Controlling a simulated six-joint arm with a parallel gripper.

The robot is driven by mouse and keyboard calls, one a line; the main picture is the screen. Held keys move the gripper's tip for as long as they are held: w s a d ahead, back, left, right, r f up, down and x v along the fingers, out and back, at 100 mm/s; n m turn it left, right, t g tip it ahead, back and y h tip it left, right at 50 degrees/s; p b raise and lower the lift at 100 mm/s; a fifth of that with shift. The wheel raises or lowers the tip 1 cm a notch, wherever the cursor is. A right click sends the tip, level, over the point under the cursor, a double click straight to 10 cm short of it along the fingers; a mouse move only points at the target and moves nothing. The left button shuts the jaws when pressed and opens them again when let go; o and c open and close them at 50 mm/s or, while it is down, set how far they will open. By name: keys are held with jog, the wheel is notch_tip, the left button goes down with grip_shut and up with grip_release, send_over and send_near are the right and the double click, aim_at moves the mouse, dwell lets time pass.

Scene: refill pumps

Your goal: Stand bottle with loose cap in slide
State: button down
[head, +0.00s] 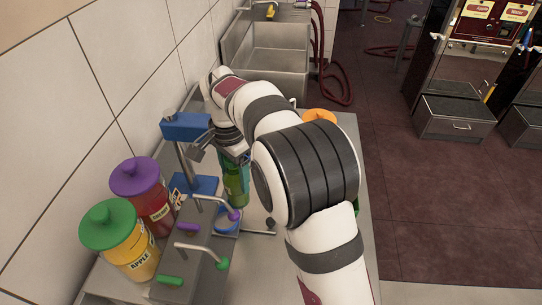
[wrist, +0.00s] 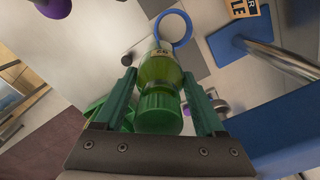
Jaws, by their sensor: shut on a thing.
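My gripper (wrist: 160,76) is shut on a green bottle (wrist: 163,65), with one green finger on each side of it. The bottle's ribbed green cap (wrist: 157,108) faces the wrist camera; I cannot tell whether it is loose. In the head view, the bottle (head: 236,186) hangs roughly upright under my wrist, behind the purple-tipped tap. A blue ring (head: 226,220), perhaps the slide, lies under that tap, just in front of the bottle. The ring (wrist: 187,28) also shows beyond the bottle's far end in the wrist view. The bottle looks apart from it.
A blue-headed stand (head: 186,127) with a blue base is close left of my gripper. Jars with a purple lid (head: 136,176) and a green lid (head: 107,224) stand left, beside the tap block (head: 196,262). A sink (head: 278,65) is at the back.

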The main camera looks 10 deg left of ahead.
jog(key=s+a+f+m, duration=0.1)
jog(key=a+f, duration=0.3)
jog(key=f, duration=0.2)
jog(key=shift+s, duration=0.2)
jog(key=shift+a, duration=0.1)
dwell(0.3)
jog(key=shift+f, duration=0.8)
jog(key=shift+f, duration=0.1)
jog(key=shift+f, duration=0.15)
jog(key=shift+f, duration=0.55)
grip_release()
